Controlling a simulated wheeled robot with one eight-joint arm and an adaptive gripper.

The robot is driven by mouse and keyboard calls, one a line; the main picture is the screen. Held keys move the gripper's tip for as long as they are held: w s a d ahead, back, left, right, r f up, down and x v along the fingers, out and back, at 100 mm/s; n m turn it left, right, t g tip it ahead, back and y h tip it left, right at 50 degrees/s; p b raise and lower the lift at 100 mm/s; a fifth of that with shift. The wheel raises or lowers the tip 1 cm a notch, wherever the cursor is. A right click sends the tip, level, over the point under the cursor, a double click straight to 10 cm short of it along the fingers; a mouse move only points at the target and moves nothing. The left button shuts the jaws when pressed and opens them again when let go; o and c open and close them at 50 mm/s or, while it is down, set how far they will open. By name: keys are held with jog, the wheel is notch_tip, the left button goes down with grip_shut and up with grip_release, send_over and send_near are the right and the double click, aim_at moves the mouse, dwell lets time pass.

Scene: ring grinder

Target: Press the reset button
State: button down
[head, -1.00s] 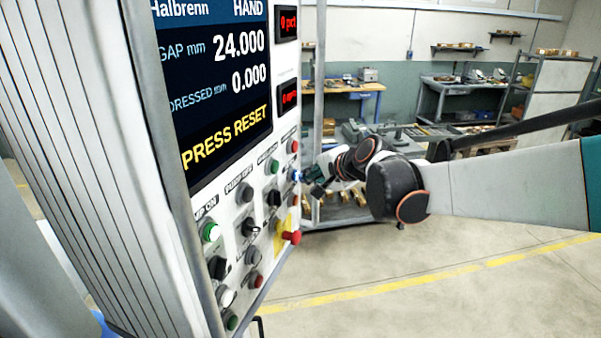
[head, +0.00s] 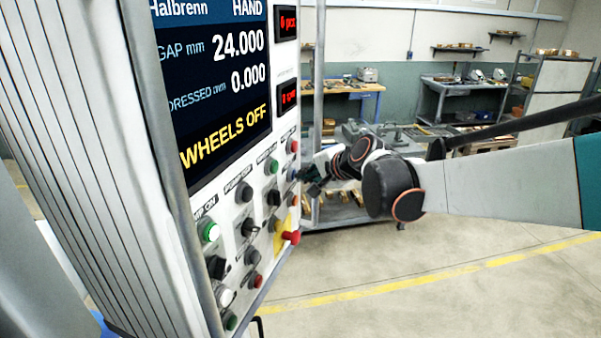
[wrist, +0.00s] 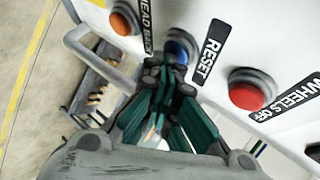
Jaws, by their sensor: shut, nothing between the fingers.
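The blue reset button (wrist: 180,46) is on the white panel in the wrist view, beside its black RESET label (wrist: 208,60). It also shows as a small blue spot in the head view (head: 292,174). My gripper (wrist: 169,72) is shut and empty, with its fingertips at the button and covering part of it. The wrist view does not settle whether they still touch. In the head view my gripper (head: 307,182) is right up against the panel's right side. The screen (head: 215,75) reads WHEELS OFF in yellow, with GAP 24.000 and DRESSED 0.000.
A red WHEELS OFF button (wrist: 250,90) and an orange button (wrist: 124,20) flank the reset button. A red mushroom button (head: 291,237) sticks out lower on the panel. A grey rail (wrist: 95,60) runs near my gripper. Open floor lies right of the panel.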

jog(key=shift+d, duration=0.1)
jog(key=shift+s+d, duration=0.3)
jog(key=shift+d, duration=0.45)
jog(key=d, duration=0.1)
jog(key=s+d, duration=0.1)
jog(key=d, duration=0.2)
jog(key=shift+s+d, duration=0.25)
jog(key=shift+d, duration=0.15)
dwell(0.4)
jog(key=s+d+f+n+h+b, duration=0.2)
jog(key=s+d+f+b, duration=0.3)
jog(key=s+f+b, duration=0.4)
jog(key=s+d+f+n+g+h+b, duration=0.1)
jog(key=s+d+f+n+h+b, duration=0.2)
jog(key=s+d+f+b, duration=0.3)
jog(key=s+d+f+n+h+b, duration=0.2)
jog(key=s+d+f+b, duration=0.4)
jog(key=s+f+b, duration=0.7)
notch_tip(320, 180, down, 6)
jog(key=s+n, duration=0.1)
jog(key=s, duration=0.2)
jog(key=shift+d+r+n+g, duration=0.15)
jog(key=shift+n+g, duration=0.25)
